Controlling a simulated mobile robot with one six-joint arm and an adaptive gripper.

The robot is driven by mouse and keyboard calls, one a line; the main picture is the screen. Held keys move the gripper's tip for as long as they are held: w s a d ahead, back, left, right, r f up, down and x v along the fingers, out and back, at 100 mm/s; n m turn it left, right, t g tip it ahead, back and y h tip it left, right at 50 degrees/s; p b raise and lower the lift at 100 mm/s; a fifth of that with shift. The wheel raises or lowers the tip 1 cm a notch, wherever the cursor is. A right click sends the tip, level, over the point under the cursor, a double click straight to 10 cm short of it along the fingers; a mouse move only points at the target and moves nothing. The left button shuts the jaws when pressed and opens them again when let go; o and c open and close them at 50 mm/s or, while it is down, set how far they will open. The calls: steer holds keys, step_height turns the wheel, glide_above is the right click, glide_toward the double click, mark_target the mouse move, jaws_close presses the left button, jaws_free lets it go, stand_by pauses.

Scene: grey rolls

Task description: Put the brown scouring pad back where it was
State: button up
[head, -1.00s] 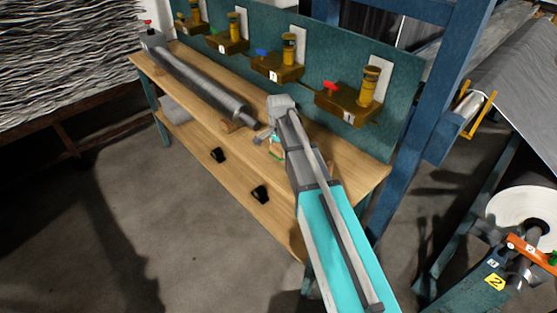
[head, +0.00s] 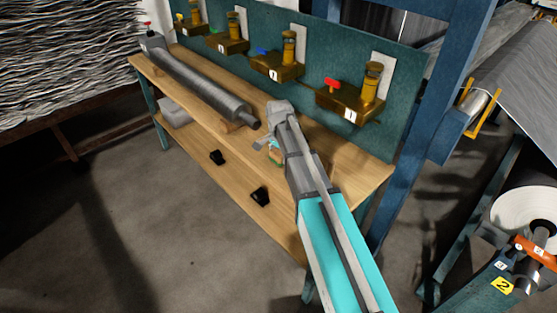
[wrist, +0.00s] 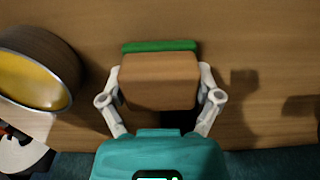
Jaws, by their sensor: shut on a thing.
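In the wrist view the brown scouring pad (wrist: 159,80) sits squarely between the two pale fingers of my gripper (wrist: 162,76), which is shut on it. A flat green piece (wrist: 160,46) shows along the pad's far edge; I cannot tell whether they touch. Wooden board lies below, and I cannot tell if the pad rests on it. In the head view my gripper (head: 264,143) is over the wooden bench (head: 340,170), right of the roller's near end. My arm hides most of the pad there.
A grey roller (head: 200,85) lies along the bench. In the wrist view a round thing with a yellow face (wrist: 30,80) stands close left of my gripper. A teal back panel (head: 330,60) carries brass numbered fittings. A blue post (head: 410,130) rises at the right.

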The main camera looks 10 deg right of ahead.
mark_target(279, 151)
steer(key=shift+f, duration=0.1)
stand_by(0.3)
steer(key=shift+f, duration=0.15)
steer(key=o, duration=0.8)
step_height(279, 151, up, 12)
steer(key=p, duration=1.2)
steer(key=shift+r, duration=0.2)
stand_by(0.3)
